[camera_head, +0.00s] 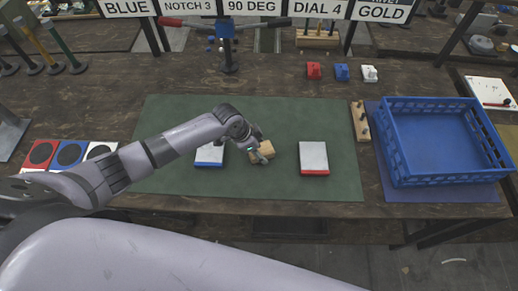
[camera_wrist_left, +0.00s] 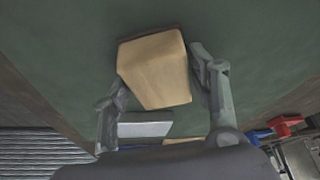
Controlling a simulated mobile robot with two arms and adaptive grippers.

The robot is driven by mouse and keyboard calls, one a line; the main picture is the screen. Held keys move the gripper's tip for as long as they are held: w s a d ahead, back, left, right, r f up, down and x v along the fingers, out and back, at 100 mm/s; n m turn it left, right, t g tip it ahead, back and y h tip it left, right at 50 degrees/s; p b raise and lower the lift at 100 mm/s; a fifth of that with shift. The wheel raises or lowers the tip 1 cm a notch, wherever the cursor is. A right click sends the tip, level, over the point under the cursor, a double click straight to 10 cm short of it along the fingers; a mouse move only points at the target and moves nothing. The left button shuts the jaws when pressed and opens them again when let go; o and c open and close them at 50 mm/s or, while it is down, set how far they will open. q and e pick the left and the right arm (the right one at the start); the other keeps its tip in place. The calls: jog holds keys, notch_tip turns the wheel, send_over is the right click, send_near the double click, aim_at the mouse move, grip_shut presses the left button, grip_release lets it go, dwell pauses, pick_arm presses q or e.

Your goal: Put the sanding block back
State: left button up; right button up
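A tan wooden block (camera_head: 263,151), which I take to be the sanding block, is over the green mat near its middle. It also shows large in the left wrist view (camera_wrist_left: 156,68), turned at an angle between my fingers. My left gripper (camera_head: 264,153) is at the block, one finger on either side of it (camera_wrist_left: 160,70). The fingers are close to its sides, but I cannot tell whether they press on it. I cannot tell whether it rests on the mat or is raised. My right gripper is not in view.
A white plate with a blue edge (camera_head: 209,156) lies left of the block, and one with a red edge (camera_head: 313,157) to the right. A blue crate (camera_head: 440,178) stands at the right beyond a wooden peg strip (camera_head: 360,121). The green mat (camera_head: 345,115) is clear around them.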

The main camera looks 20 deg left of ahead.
pick_arm(q)
jog(key=shift+o, duration=1.2)
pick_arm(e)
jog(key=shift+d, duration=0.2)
pick_arm(q)
jog(key=shift+r, duration=0.25)
jog(key=shift+a+r, duration=0.1)
jog(key=shift+r, duration=0.15)
jog(key=b+v, duration=0.1)
jog(key=v, duration=1)
jog(key=shift+r, duration=0.2)
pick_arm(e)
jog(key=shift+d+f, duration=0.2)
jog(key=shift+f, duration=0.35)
pick_arm(q)
jog(key=shift+s, duration=0.1)
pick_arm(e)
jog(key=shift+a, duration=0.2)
